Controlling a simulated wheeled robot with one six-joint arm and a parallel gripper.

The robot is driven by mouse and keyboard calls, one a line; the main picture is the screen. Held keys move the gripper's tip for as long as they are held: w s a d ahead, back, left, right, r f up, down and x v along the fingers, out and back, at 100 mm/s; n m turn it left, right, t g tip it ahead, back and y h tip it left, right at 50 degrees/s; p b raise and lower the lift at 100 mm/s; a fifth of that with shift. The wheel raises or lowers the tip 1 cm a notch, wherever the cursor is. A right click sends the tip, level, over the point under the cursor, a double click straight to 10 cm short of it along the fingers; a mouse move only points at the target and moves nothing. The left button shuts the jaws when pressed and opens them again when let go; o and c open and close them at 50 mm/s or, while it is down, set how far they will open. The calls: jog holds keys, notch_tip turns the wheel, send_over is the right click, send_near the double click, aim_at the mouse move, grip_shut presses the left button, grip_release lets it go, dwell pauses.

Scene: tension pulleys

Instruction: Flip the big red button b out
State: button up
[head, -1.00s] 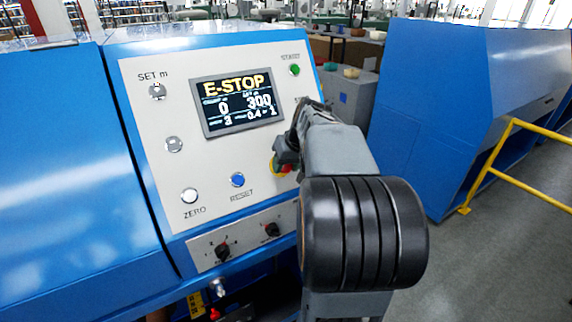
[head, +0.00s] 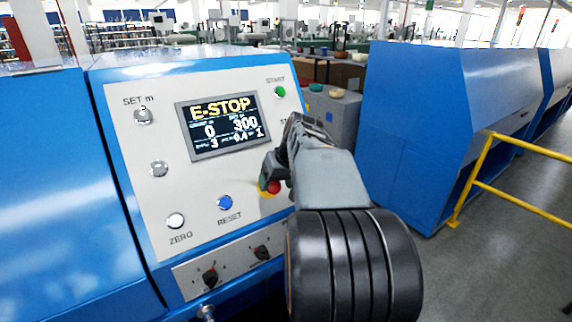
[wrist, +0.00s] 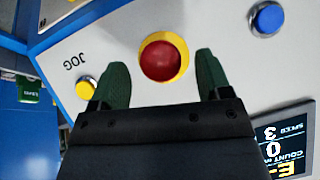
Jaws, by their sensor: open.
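The big red button (wrist: 163,60) sits on a yellow ring on the light panel. In the wrist view it lies between and just beyond the two green fingertips of my gripper (wrist: 160,80), which are spread wide and empty. No contact with the button shows. In the head view the red button (head: 274,187) is partly hidden behind my gripper (head: 268,172), which is at the panel's right side. The screen (head: 223,126) reads E-STOP.
The panel also carries a blue RESET button (head: 225,203), a white ZERO button (head: 176,221) and a green START button (head: 280,92). A yellow JOG button (wrist: 86,88) is close to one finger. A yellow rail (head: 480,165) stands at the right.

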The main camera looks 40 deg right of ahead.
jog(key=v, duration=1.2)
jog(key=shift+r, duration=0.1)
notch_tip(320, 180, down, 10)
jog(key=a+m+g+h, duration=0.1)
jog(key=a+m, duration=0.2)
jog(key=s+a+f+n, duration=0.2)
jog(key=a+f, duration=0.3)
jog(key=a, duration=0.3)
jog(key=s+a+f+n, duration=0.3)
jog(key=a+f, duration=0.2)
jog(key=a, duration=0.4)
jog(key=shift+s+a+f+n, duration=0.2)
jog(key=shift+s+f+n, duration=0.05)
jog(key=shift+f+n, duration=0.15)
jog(key=shift+a+r+n, duration=0.2)
jog(key=shift+a+n, duration=0.1)
jog(key=shift+a, duration=0.25)
jog(key=shift+c, duration=0.4)
